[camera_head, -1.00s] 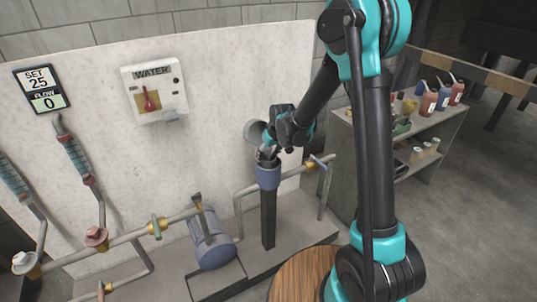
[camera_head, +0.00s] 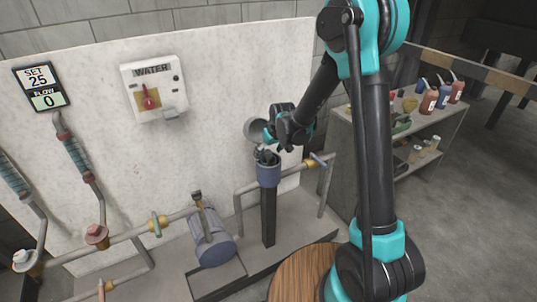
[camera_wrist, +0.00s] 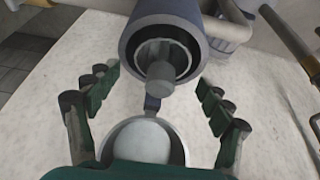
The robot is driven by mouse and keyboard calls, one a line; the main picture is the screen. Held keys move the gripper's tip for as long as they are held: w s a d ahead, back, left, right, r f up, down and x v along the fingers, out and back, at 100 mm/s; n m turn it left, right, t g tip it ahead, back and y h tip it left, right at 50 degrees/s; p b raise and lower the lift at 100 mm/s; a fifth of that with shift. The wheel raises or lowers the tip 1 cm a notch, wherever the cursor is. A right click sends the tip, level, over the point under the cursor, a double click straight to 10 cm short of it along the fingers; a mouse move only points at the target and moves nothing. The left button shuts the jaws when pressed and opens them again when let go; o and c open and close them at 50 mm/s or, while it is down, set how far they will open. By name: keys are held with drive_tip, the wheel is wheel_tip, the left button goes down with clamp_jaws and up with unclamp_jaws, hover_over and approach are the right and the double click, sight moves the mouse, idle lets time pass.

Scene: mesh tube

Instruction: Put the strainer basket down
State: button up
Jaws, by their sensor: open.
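The blue-grey strainer housing (camera_head: 269,175) stands upright on a dark post, and its open mouth faces me in the wrist view (camera_wrist: 130,42). A grey cylindrical piece (camera_wrist: 160,78), apparently the strainer basket's grip, sticks out of the middle of that mouth. My gripper (camera_wrist: 158,82) is open, with a green finger on either side of the grip and gaps on both sides. In the head view, my gripper (camera_head: 266,155) is just above the housing. The round lid (camera_head: 254,130) is swung open behind it.
Pipes (camera_head: 245,195) with valves run beside the housing, and a blue-grey motor-like cylinder (camera_head: 214,250) lies to its left. A white panel (camera_head: 225,90) with a water switch (camera_head: 152,92) stands close behind. A shelf (camera_head: 425,130) with bottles is at the right.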

drive_tip(key=v, duration=1.3)
drive_tip(key=s+d+f+m+h, duration=0.1)
drive_tip(key=s+d+f+m, duration=0.2)
drive_tip(key=s+d, duration=0.8)
drive_tip(key=s+d+f+m+h, duration=0.1)
drive_tip(key=s+d+f+m, duration=0.2)
drive_tip(key=s+d, duration=0.9)
drive_tip(key=shift+f+m+h, duration=0.3)
drive_tip(key=shift+f+m, duration=0.1)
drive_tip(key=shift+f, duration=0.1)
drive_tip(key=shift+d, duration=0.1)
drive_tip(key=shift+c, duration=0.6)
